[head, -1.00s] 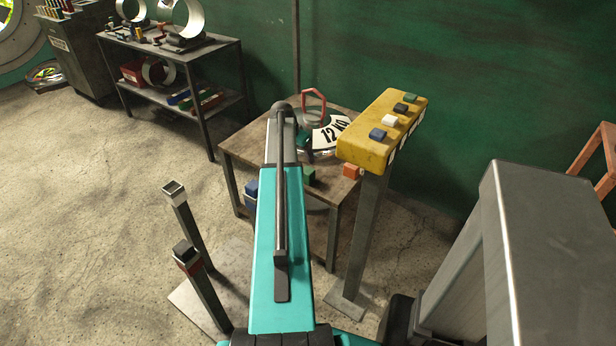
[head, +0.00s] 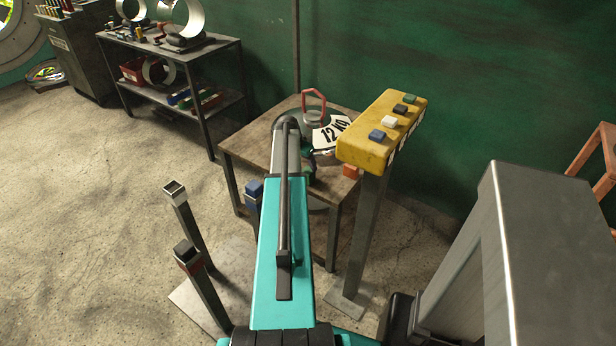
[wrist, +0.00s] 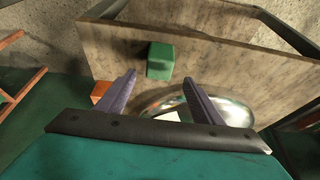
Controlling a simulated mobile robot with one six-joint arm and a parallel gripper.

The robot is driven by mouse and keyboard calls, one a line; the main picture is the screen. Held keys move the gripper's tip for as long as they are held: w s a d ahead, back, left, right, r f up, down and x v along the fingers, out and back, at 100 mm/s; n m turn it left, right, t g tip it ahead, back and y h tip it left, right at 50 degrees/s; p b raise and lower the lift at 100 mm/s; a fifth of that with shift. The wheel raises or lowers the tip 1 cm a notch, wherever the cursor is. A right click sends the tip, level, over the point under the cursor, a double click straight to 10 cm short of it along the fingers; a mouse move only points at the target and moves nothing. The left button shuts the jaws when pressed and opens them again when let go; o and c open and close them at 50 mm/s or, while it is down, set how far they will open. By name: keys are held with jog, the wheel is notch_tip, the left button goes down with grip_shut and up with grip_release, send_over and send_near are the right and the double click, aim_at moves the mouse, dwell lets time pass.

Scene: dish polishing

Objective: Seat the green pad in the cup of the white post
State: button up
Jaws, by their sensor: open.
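The green pad (wrist: 160,61) lies on the wooden table, just beyond my fingertips in the wrist view. In the head view my arm hides most of it. My gripper (wrist: 159,78) is open and empty, with its two fingers spread to either side of the pad's line.
A red-banded post (head: 188,256) holds a dark pad. A blue-marked post (head: 254,190) stands by the table (head: 240,150). A yellow stand (head: 365,150) carries several pads.

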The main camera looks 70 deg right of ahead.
aim_at(308, 171)
jog(key=shift+p+x, duration=0.6)
jog(key=shift+x, duration=1.95)
jog(key=shift+s+a, duration=0.1)
jog(key=shift+a, duration=0.05)
jog(key=shift+c, duration=0.4)
jog(key=c, duration=1.2)
jog(key=shift+r+b, duration=0.75)
jog(key=shift+r, duration=4.25)
